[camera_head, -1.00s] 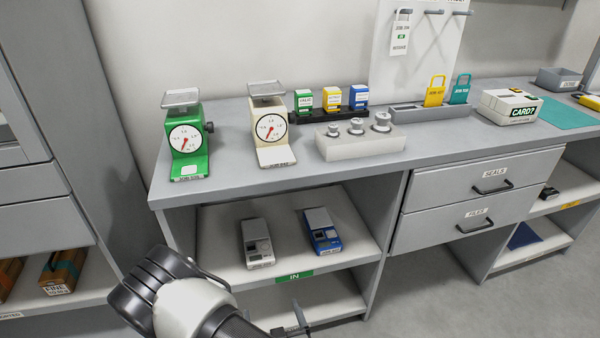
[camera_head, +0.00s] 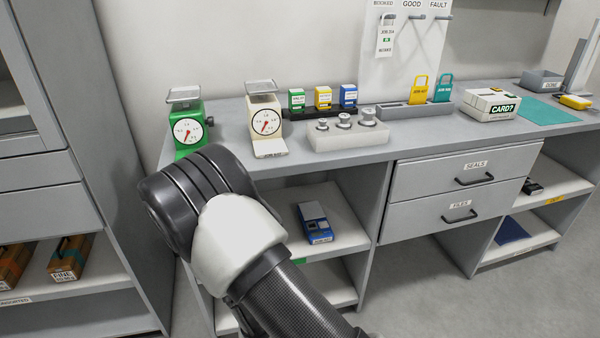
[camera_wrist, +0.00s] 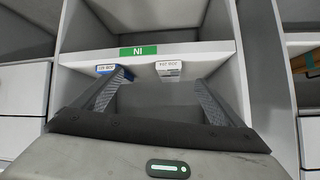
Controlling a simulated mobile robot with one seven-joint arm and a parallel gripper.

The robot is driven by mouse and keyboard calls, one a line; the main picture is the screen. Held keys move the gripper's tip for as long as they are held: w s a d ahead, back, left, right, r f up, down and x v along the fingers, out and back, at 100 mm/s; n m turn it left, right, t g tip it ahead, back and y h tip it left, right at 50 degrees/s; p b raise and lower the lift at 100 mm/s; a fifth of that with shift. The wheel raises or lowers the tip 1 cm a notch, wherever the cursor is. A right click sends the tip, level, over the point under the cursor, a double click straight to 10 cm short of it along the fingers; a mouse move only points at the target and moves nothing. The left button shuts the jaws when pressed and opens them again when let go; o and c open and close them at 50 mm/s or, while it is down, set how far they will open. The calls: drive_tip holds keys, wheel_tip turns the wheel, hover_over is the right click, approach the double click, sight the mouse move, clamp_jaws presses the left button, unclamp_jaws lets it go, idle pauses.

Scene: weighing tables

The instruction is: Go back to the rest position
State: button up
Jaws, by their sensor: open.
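My gripper (camera_wrist: 160,92) is open, its two fingers apart with nothing between them. It faces the shelf bay under the bench, in front of the shelf with the green "IN" label (camera_wrist: 138,51), which appears upside down in the wrist view. A blue device (camera_head: 316,222) stands on that shelf, and it also shows in the wrist view (camera_wrist: 113,69). A pale grey device (camera_wrist: 169,69) stands beside it and is apart from the fingers. In the head view my arm hides the grey device, and my gripper is out of sight.
On the bench (camera_head: 228,125) stand a green dial scale (camera_head: 187,128), a cream dial scale (camera_head: 266,122), a weight block (camera_head: 345,137) and a card box (camera_head: 491,104). Drawers (camera_head: 465,183) are shut at the right. A cabinet (camera_head: 45,200) stands close at the left. Floor at the lower right is clear.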

drive_tip(key=d+r+g, duration=0.2)
drive_tip(key=d+r, duration=0.2)
drive_tip(key=r, duration=0.9)
drive_tip(key=d+r+g, duration=0.2)
drive_tip(key=d+r, duration=0.3)
drive_tip(key=r, duration=0.7)
drive_tip(key=s+d+r+g+h, duration=0.1)
drive_tip(key=s+d+r, duration=0.55)
drive_tip(key=s, duration=0.25)
drive_tip(key=s+d+r+h, duration=0.1)
drive_tip(key=s+d+r, duration=0.4)
drive_tip(key=s+d, duration=0.25)
wheel_tip(320, 180, up, 25)
drive_tip(key=p, duration=2.4)
drive_tip(key=shift+s+a+p, duration=0.35)
drive_tip(key=shift+s, duration=0.1)
